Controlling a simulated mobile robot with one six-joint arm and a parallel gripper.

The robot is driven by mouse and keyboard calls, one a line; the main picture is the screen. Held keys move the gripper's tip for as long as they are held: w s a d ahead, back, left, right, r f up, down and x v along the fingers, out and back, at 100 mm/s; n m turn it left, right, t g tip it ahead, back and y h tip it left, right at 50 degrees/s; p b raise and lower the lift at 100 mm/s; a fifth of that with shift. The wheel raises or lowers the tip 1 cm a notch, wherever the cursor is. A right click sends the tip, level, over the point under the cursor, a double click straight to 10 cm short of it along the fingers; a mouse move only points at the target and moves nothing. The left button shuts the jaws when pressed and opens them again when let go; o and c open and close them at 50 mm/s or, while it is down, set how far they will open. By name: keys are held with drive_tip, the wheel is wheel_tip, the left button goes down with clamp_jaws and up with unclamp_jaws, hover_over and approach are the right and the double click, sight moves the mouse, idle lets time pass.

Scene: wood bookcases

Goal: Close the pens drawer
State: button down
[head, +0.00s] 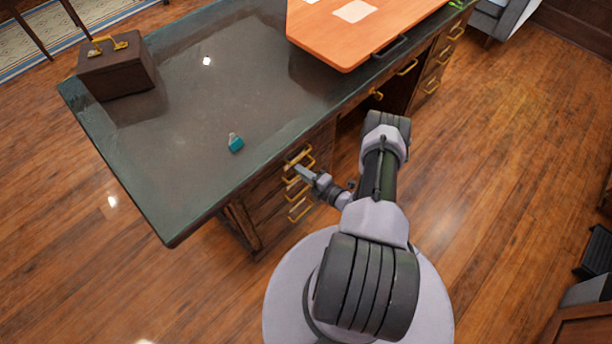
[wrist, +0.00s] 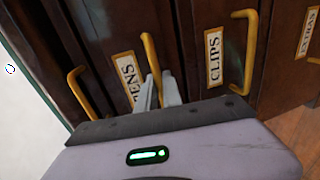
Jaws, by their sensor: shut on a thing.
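The pens drawer (wrist: 107,45) has a dark wood front with a white, gold-framed label reading PENS, partly cut off by my gripper. Its yellow bar handle (wrist: 149,55) stands beside the label. My gripper (wrist: 160,90) has its grey fingers at the lower end of this handle and is shut on it. In the head view my gripper (head: 299,169) reaches the drawer stack at the near side of the desk. My arm and the steep view hide part of the fronts. I cannot tell how far the pens drawer stands out.
The clips drawer (wrist: 216,25) and extras drawer (wrist: 290,50) lie to the right in the wrist view. The desk (head: 180,125) carries a brown box (head: 117,70), a small teal object (head: 235,143) and an orange board (head: 345,40).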

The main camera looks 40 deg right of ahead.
drive_tip(key=c, duration=1.5)
unclamp_jaws()
drive_tip(key=shift+w, duration=0.15)
drive_tip(key=p+v, duration=0.4)
drive_tip(key=v, duration=1.3)
drive_tip(key=shift+d+r, duration=0.1)
drive_tip(key=shift+d, duration=0.05)
